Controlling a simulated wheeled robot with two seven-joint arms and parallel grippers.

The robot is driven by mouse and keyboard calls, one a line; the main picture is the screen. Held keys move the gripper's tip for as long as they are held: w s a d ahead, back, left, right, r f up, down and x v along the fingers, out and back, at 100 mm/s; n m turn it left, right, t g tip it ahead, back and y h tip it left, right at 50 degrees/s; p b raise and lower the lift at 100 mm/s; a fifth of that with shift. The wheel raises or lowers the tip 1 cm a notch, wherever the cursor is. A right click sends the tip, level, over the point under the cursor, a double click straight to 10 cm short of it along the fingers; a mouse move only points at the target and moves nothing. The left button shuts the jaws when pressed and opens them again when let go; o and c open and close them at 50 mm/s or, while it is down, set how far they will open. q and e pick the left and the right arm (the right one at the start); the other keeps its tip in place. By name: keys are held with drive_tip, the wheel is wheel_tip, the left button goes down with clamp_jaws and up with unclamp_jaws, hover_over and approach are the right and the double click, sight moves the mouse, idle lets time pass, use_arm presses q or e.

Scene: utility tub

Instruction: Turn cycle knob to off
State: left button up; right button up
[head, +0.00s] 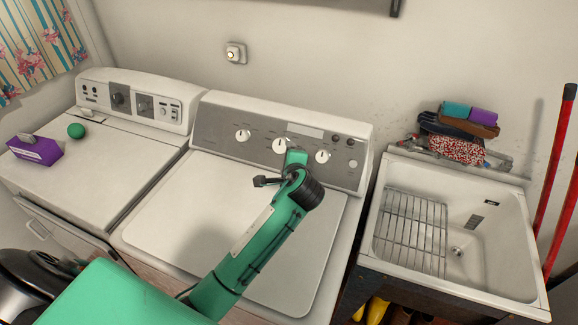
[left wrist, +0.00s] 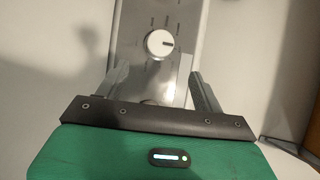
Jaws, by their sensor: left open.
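The right-hand white machine has a grey control panel (head: 205,128) with three white knobs: a left knob (head: 242,136), a middle knob (head: 279,146) and a right knob (head: 322,156). I cannot read which one is the cycle knob. My left gripper (head: 296,157) is in front of the panel, between the middle and right knobs; its fingers are hardly visible in the head view. In the left wrist view, the open fingers (left wrist: 158,78) stand apart and empty, with one white knob (left wrist: 160,43) just beyond them. Its dark pointer mark points right. The right gripper is out of view.
A second white machine (head: 85,165) stands at left, with a purple box (head: 36,150) and a green ball (head: 76,130) on top. A white utility tub (head: 505,250) with a wire rack (head: 412,230) is at right. Folded cloths (head: 458,125) lie behind it.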

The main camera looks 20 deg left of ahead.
use_arm(q)
drive_tip(key=shift+v, duration=1.15)
